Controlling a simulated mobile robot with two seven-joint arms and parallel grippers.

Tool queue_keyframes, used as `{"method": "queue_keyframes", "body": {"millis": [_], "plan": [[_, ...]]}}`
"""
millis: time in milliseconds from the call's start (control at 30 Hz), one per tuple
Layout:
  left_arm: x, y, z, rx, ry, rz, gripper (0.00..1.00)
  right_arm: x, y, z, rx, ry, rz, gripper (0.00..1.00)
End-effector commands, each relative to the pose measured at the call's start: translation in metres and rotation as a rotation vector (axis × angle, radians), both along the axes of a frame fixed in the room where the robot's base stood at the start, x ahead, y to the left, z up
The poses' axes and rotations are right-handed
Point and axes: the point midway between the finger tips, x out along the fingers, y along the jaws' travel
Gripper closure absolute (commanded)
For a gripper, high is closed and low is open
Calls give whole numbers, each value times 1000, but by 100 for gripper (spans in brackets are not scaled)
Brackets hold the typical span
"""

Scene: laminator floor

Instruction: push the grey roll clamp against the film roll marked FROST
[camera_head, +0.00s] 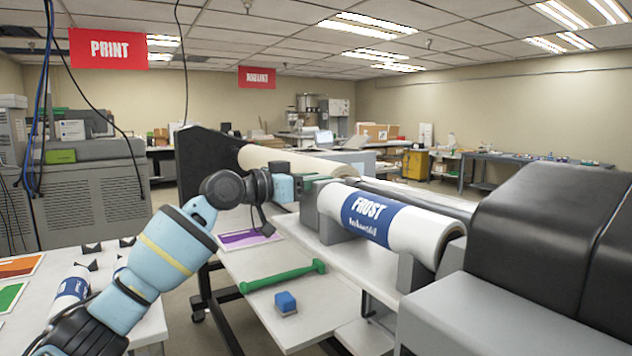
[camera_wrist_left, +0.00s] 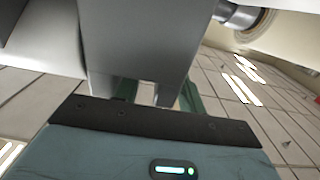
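The film roll marked FROST (camera_head: 425,231) is white with a blue label and lies across grey supports at the middle right of the head view. A grey upright block (camera_head: 309,205), which looks like the roll clamp, stands at its left end; I cannot tell whether they touch. My left gripper (camera_head: 314,178), with green fingers, is at the top of this block. In the left wrist view, a large grey block (camera_wrist_left: 140,45) fills the space before the fingers and partly hides them. Whether the fingers are closed on it is unclear. My right gripper is out of view.
A white shelf (camera_head: 240,268) below the roll holds a green bar (camera_head: 285,277), a blue block (camera_head: 286,302) and a purple card (camera_head: 246,239). A black machine housing (camera_head: 550,225) stands close at the right. A cream roll (camera_head: 265,157) lies behind the gripper.

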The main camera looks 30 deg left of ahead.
Motion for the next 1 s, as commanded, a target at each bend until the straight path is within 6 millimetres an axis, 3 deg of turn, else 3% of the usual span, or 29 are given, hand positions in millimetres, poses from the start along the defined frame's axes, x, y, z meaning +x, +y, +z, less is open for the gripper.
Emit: {"method": "queue_keyframes", "body": {"millis": [500, 1000], "plan": [[-58, 34, -4, 3, 5, 0, 60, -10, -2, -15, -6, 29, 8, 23], [-63, 36, -1, 2, 3, -1, 60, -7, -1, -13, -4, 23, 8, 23]]}}
